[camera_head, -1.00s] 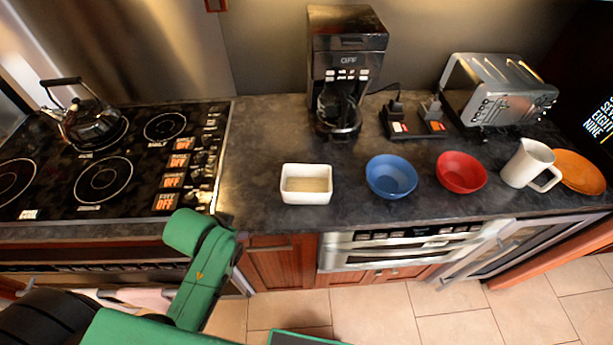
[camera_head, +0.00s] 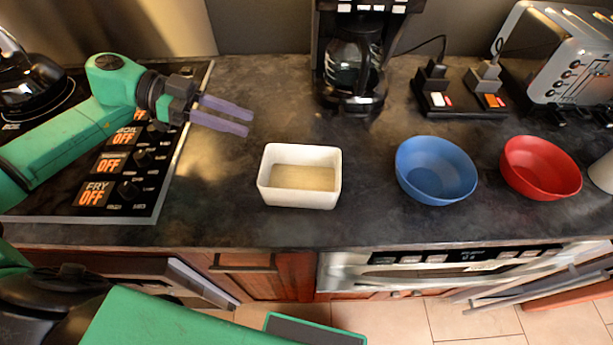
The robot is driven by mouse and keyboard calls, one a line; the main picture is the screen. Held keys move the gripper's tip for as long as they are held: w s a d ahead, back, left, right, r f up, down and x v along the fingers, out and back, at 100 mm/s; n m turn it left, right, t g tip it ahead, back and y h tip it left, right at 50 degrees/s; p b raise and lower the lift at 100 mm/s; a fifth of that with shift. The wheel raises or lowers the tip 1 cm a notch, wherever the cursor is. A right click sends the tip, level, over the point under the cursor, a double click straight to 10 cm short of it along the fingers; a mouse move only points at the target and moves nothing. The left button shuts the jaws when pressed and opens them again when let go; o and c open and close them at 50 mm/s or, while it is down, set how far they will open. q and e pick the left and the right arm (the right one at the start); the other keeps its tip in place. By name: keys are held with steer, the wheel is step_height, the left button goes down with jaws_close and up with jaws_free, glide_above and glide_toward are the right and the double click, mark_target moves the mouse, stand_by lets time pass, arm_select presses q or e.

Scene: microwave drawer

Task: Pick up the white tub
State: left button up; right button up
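The white tub (camera_head: 300,196) is a small rectangular container with a tan bottom inside. It stands upright on the dark countertop, near the middle of the head view. My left gripper (camera_head: 248,123) comes in from the left, above the counter, up and to the left of the tub. Its two purple fingers are apart with a gap between them, and nothing is between them. It does not touch the tub. My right gripper is not in view.
A blue bowl (camera_head: 436,170) and a red bowl (camera_head: 540,168) stand right of the tub. Behind are a coffee maker (camera_head: 352,75), a power strip (camera_head: 462,104) and a toaster (camera_head: 560,58). The stove (camera_head: 120,190) lies left. The counter (camera_head: 225,200) around the tub is clear.

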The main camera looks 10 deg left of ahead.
arm_select(q)
steer(key=p, duration=0.2)
glide_toward(307, 146)
steer(key=d, duration=0.1)
steer(key=p+x, duration=0.1)
steer(key=x, duration=0.2)
steer(key=p+x, duration=0.1)
steer(key=x, duration=0.2)
steer(key=p+x, duration=0.1)
steer(key=x, duration=0.2)
steer(key=shift+a+f, duration=0.2)
steer(key=shift+f, duration=0.1)
steer(key=shift+w+d+f, duration=0.15)
steer(key=shift+d+f, duration=0.05)
steer(key=shift+f, duration=0.05)
steer(key=shift+a, duration=0.1)
steer(key=c, duration=0.6)
jaws_close()
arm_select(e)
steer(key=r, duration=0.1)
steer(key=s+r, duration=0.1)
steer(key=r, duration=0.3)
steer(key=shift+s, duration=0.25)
